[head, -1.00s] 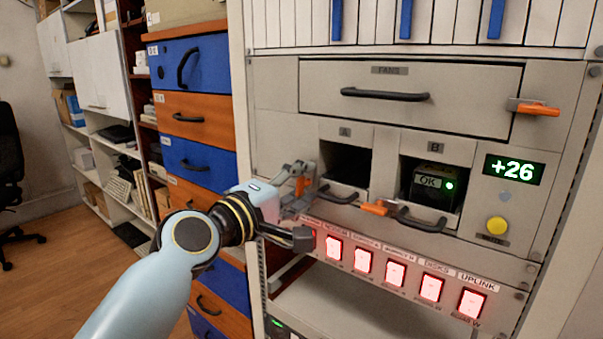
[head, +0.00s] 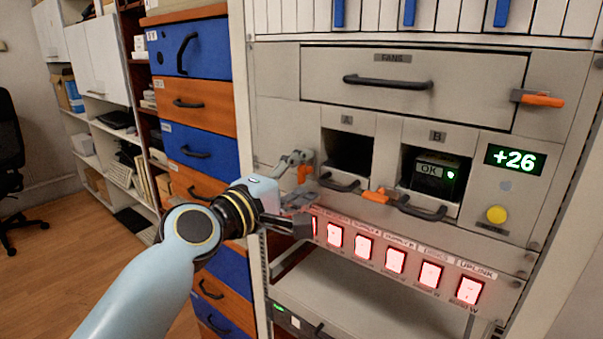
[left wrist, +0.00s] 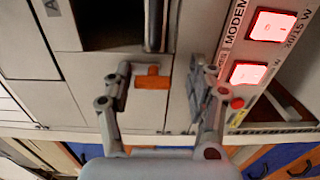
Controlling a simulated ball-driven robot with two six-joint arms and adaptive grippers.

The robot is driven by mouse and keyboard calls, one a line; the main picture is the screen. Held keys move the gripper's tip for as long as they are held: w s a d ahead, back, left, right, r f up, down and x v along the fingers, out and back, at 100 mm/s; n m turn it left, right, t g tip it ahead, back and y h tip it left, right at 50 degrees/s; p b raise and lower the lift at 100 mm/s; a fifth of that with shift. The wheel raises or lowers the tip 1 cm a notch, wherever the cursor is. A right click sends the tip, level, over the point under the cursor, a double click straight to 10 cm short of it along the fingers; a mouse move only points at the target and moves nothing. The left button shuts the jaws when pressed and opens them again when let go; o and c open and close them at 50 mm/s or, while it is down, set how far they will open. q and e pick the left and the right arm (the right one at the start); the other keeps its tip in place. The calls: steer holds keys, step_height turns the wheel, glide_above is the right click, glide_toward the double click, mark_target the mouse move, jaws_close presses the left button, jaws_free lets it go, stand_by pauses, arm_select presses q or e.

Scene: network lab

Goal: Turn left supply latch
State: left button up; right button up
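The left supply latch (head: 305,174) has an orange handle and sits left of the handle of bay A on the rack front. The handle appears upright. In the left wrist view the latch (left wrist: 152,81) shows between the two fingers, nearer the left finger, with a visible gap to the right one. My left gripper (head: 298,192) is open in front of the rack, with one finger above the latch and one below. In the left wrist view the gripper (left wrist: 160,88) also shows spread fingers. Contact with the latch cannot be told. My right gripper is not in view.
Bay A (head: 346,152) is dark; bay B (head: 436,172) holds a unit marked OK. Another orange latch (head: 375,196) lies sideways between them. Red lit switches (head: 365,247) run just below. A yellow button (head: 497,214) and a +26 display (head: 514,157) are at right. Drawers (head: 195,102) stand left.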

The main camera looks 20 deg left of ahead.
arm_select(q)
steer(key=shift+r, duration=0.2)
steer(key=shift+s, duration=0.15)
steer(key=v, duration=1.1)
steer(key=shift+s+a, duration=0.25)
steer(key=shift+f, duration=0.25)
